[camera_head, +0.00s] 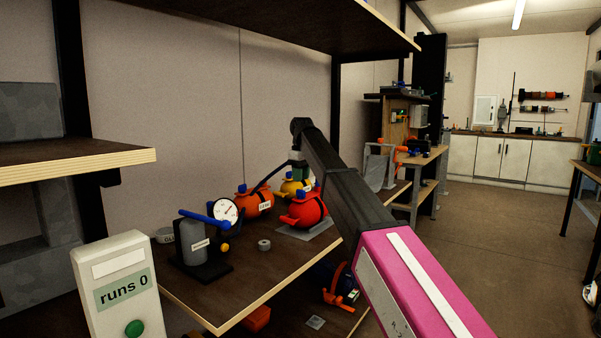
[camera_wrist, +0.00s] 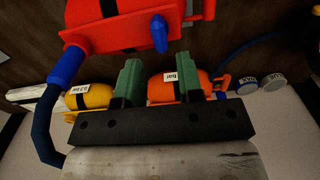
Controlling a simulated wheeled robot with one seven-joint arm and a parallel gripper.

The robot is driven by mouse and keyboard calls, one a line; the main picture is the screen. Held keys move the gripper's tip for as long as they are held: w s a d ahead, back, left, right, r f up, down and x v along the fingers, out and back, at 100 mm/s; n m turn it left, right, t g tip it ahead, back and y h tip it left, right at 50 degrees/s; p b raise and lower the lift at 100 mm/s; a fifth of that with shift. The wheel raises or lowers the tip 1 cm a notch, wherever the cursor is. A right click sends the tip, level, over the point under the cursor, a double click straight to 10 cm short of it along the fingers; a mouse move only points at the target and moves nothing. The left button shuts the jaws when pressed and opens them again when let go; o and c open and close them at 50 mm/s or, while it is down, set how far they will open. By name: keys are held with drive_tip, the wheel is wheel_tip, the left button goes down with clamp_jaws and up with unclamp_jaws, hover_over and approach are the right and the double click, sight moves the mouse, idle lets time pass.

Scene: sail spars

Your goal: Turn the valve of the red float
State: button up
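The red float (camera_head: 306,211) sits on a grey plate on the bench, in front of a yellow float (camera_head: 291,188) and an orange float (camera_head: 255,204). In the wrist view the red float (camera_wrist: 105,28) fills the top, with a small blue lever (camera_wrist: 159,34) on its side, probably its valve. A blue fitting with a dark hose (camera_wrist: 66,66) shows at its left. My gripper (camera_wrist: 171,60) has two green fingers spread apart with nothing held between them. The lever appears just beyond the fingertips, between them in the picture; contact cannot be told.
A pump with a dial gauge (camera_head: 225,210) stands left of the floats, beside a small grey ring (camera_head: 264,245). A "runs 0" box (camera_head: 122,290) is at front left. A shelf (camera_head: 270,22) hangs above. The bench front (camera_head: 235,285) is mostly bare.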

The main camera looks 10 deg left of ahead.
sight(301, 194)
wheel_tip(301, 194, down, 6)
drive_tip(key=shift+f, duration=0.1)
drive_tip(key=c, duration=0.6)
drive_tip(key=shift+o, duration=0.2)
drive_tip(key=m, duration=0.4)
drive_tip(key=shift+m, duration=0.3)
drive_tip(key=m, duration=0.3)
drive_tip(key=shift+m, duration=0.4)
drive_tip(key=m, duration=0.4)
drive_tip(key=shift+m, duration=0.4)
drive_tip(key=m, duration=0.4)
drive_tip(key=o, duration=0.8)
